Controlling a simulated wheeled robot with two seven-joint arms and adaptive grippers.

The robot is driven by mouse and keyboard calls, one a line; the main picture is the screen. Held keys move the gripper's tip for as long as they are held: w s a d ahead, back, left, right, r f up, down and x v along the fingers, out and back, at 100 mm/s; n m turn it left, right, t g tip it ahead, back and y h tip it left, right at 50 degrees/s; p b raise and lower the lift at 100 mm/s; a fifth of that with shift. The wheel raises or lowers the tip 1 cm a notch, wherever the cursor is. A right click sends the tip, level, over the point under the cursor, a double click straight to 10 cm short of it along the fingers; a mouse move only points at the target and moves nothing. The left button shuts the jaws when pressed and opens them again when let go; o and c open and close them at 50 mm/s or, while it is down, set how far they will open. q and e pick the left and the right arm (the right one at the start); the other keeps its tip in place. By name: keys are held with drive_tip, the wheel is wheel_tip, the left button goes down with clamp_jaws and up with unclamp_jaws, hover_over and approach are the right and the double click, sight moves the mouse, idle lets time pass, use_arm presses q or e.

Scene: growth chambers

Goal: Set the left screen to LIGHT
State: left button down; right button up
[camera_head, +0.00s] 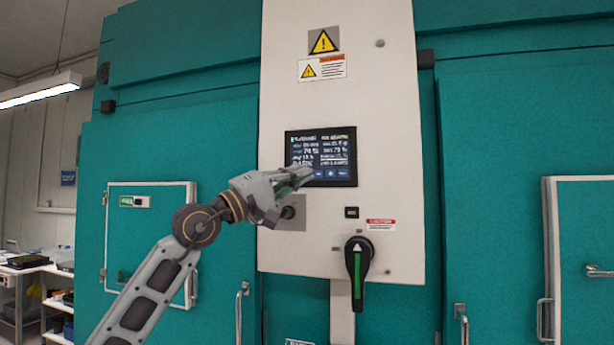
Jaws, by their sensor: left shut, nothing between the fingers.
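The screen (322,148) is a dark touch display on the upright white panel, with small white, green and yellow text and a row of blue buttons along its bottom. The text is too small to read surely. My left gripper (308,174) is shut and empty. Its fingertips are in front of the lower left part of the screen and hide some of it. I cannot tell whether they touch the glass. My right gripper is not in view.
Below the screen are a knob (288,212), a small black switch (351,212) and a black rotary handle (358,262) with a green stripe. Teal chamber doors (520,130) with handles flank the white panel (400,120). Shelves (30,264) stand far left.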

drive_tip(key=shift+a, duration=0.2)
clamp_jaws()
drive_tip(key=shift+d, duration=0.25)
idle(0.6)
